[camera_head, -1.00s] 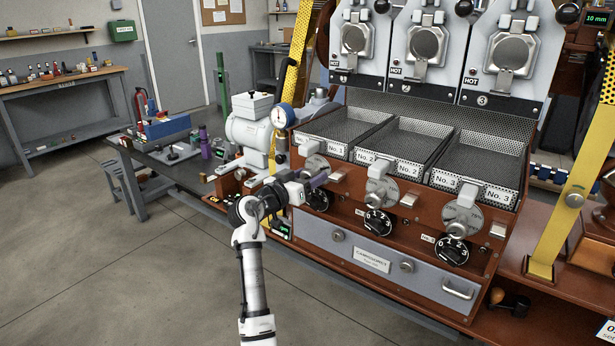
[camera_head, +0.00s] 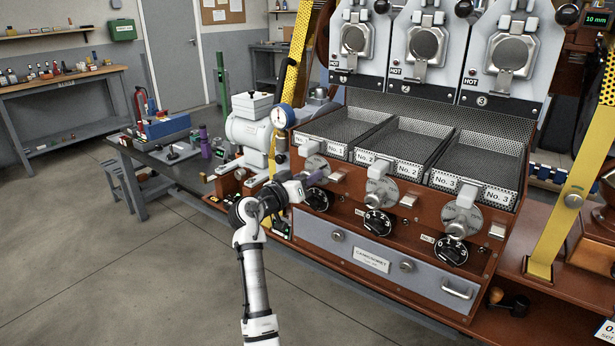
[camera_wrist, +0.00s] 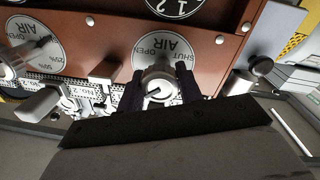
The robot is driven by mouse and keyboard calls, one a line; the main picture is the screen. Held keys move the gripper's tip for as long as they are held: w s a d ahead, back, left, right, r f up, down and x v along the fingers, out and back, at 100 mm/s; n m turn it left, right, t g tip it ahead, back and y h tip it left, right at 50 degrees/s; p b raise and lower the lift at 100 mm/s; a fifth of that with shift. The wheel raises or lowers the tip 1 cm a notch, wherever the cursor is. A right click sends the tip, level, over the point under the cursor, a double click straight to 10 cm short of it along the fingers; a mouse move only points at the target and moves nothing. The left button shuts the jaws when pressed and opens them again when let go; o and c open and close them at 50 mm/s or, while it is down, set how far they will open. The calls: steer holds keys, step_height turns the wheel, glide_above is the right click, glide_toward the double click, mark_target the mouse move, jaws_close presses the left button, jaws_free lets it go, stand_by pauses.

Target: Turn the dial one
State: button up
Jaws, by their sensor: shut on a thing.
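The leftmost round steel air dial (camera_head: 315,164) is on the brown front panel below the No. 1 tray. Its face (camera_wrist: 172,45) reads AIR, OPEN and SHUT, upside down in the wrist view. My gripper (camera_wrist: 160,86) is shut on the dial's silver knob (camera_wrist: 157,82), with one dark finger on each side. The knob's end shows a dark slot. In the head view my gripper (camera_head: 308,184) is at the panel and partly covers this area. A black numbered dial (camera_head: 317,199) sits just below the air dial, also visible at the wrist view's top (camera_wrist: 180,5).
The second air dial (camera_head: 382,192) and third (camera_head: 461,221) are to the right, each with a black numbered dial below. Perforated trays (camera_head: 345,130) stand above. A grey motor housing with a gauge (camera_head: 283,116) is close on the left. Open floor lies in front.

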steer(key=n+p, duration=0.1)
steer(key=n, duration=0.3)
steer(key=shift+r+n+p, duration=0.1)
steer(key=shift+n+p, duration=0.2)
steer(key=n+p, duration=0.2)
steer(key=n, duration=0.2)
steer(key=shift+n+t+p, duration=0.3)
steer(key=shift+n, duration=0.1)
steer(key=n+p, duration=0.3)
steer(key=n, duration=0.1)
steer(key=shift+r+n, duration=0.1)
steer(key=shift+n, duration=0.3)
steer(key=n+y+p, duration=0.1)
steer(key=n+p, duration=0.3)
steer(key=shift+n+t, duration=0.3)
steer(key=shift+n, duration=0.1)
steer(key=n+p, duration=0.3)
steer(key=n, duration=0.4)
steer(key=shift+f+n+y+p, duration=0.25)
steer(key=shift+n+y+p, duration=0.05)
steer(key=shift+p, duration=0.1)
steer(key=n, duration=0.4)
steer(key=shift+n, duration=2.2)
